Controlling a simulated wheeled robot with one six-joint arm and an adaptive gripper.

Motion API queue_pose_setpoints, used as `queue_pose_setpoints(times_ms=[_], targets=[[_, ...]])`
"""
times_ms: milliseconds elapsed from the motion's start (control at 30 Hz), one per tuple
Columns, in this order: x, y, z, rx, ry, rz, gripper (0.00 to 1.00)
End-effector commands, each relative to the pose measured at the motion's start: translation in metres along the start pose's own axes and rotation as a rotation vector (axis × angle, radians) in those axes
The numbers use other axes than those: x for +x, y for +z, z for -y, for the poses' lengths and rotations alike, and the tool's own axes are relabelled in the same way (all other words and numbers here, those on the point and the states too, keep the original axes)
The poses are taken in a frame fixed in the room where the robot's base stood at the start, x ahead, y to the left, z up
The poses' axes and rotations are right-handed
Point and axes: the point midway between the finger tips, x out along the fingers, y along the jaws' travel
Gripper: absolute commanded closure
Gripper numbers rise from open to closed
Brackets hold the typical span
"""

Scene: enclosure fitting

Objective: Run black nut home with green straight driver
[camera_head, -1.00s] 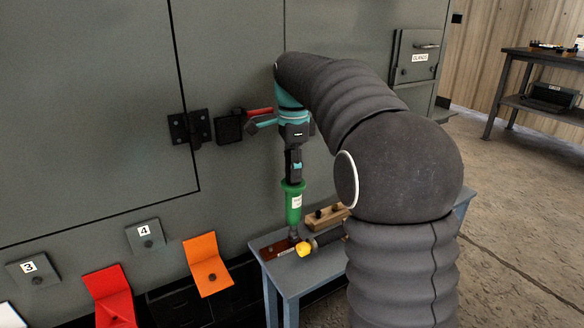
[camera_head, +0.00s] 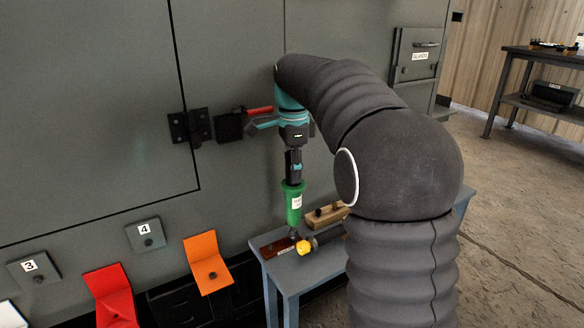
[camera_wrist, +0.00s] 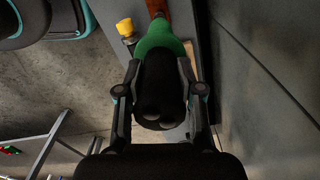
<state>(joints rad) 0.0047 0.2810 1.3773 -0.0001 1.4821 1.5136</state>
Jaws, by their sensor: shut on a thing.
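A green straight driver (camera_head: 294,203) stands upright below my gripper (camera_head: 294,168) in the head view. In the wrist view, my gripper (camera_wrist: 163,98) is shut on the black upper part of the driver (camera_wrist: 162,85), with a finger on each side. The driver's lower end reaches down to a reddish-brown block (camera_head: 277,247) on the small blue-grey bench (camera_head: 296,278). I cannot make out the black nut; the tip area is small and partly hidden by the driver.
A dark tool with a yellow end (camera_head: 304,246) lies beside the driver's foot. A wooden holder (camera_head: 327,215) stands behind it. The grey enclosure wall (camera_head: 90,90) is close behind, with a red-handled latch (camera_head: 240,122) near my wrist. Orange (camera_head: 207,268) and red (camera_head: 108,290) flaps stand at the left.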

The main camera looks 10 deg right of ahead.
Motion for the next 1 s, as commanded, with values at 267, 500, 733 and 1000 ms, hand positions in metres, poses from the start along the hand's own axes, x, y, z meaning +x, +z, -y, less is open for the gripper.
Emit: queue_pose_setpoints(times_ms=[267, 500, 733, 1000], targets=[[-0.0009, -0.0001, 0.0003, 0.0, -0.003, 0.0, 1.0], [-0.0002, -0.0002, 0.0004, 0.0, -0.004, 0.0, 1.0], [0.0034, -0.0003, 0.0004, 0.0, -0.003, -0.001, 1.0], [0.006, -0.0003, 0.0004, 0.0, 0.0, 0.0, 1.0]])
